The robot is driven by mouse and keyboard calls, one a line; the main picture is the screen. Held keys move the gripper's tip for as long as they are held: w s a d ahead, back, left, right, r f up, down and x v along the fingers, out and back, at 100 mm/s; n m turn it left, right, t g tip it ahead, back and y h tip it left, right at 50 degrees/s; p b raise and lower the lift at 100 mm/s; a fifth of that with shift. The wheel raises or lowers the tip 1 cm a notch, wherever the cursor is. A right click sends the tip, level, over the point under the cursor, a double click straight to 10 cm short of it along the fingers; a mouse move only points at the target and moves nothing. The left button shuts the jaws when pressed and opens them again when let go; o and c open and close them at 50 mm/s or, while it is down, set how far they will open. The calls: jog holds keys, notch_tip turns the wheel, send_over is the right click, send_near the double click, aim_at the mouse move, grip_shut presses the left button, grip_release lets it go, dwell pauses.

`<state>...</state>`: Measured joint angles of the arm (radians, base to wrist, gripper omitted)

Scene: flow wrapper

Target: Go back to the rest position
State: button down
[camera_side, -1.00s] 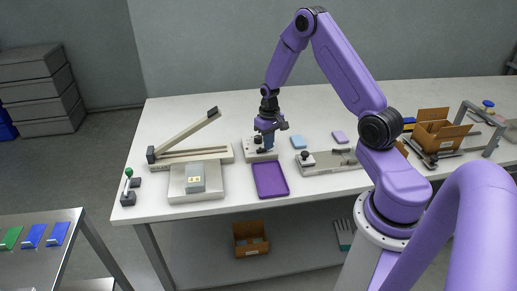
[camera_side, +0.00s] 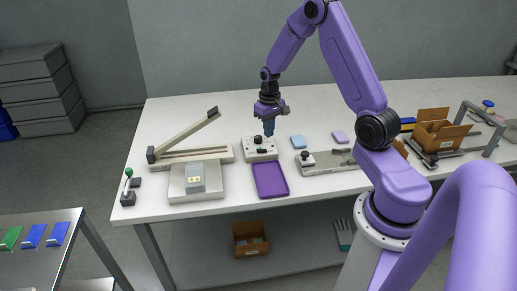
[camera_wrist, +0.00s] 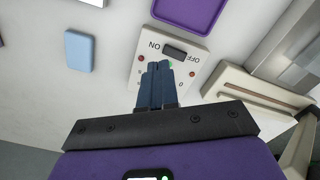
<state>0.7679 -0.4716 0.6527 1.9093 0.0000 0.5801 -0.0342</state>
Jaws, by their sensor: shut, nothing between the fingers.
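My gripper (camera_side: 268,130) is shut and empty, pointing down above the white control box (camera_side: 260,149). In the wrist view its blue fingers (camera_wrist: 157,72) are together in front of the control box (camera_wrist: 186,62), which carries ON and OFF marks, a dark rocker switch (camera_wrist: 175,51) and red spots. A small green light shows by the switch. The fingers hide part of the box. In the side view the fingertips appear slightly above the box, apart from it.
A purple tray (camera_side: 270,180) lies in front of the box. A long-armed sealer (camera_side: 190,150) and a scale-like platform (camera_side: 196,182) stand left. Blue (camera_side: 297,141) and lilac (camera_side: 340,137) blocks lie right. A cardboard box (camera_side: 440,128) stands further right. The table's back is clear.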

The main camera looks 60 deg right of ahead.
jog(key=shift+r, duration=0.15)
jog(key=s+a+r+n, duration=0.3)
jog(key=s+a+r, duration=0.15)
jog(key=a, duration=0.55)
jog(key=s+a+r+n, duration=0.3)
jog(key=a+r+n, duration=0.15)
jog(key=a, duration=0.45)
jog(key=s+a+r+n, duration=0.2)
jog(key=s+a+n, duration=0.1)
jog(key=s, duration=0.7)
jog(key=s+a+r+n, duration=0.3)
jog(key=s+n, duration=0.2)
jog(key=s, duration=0.6)
jog(key=shift+a, duration=0.15)
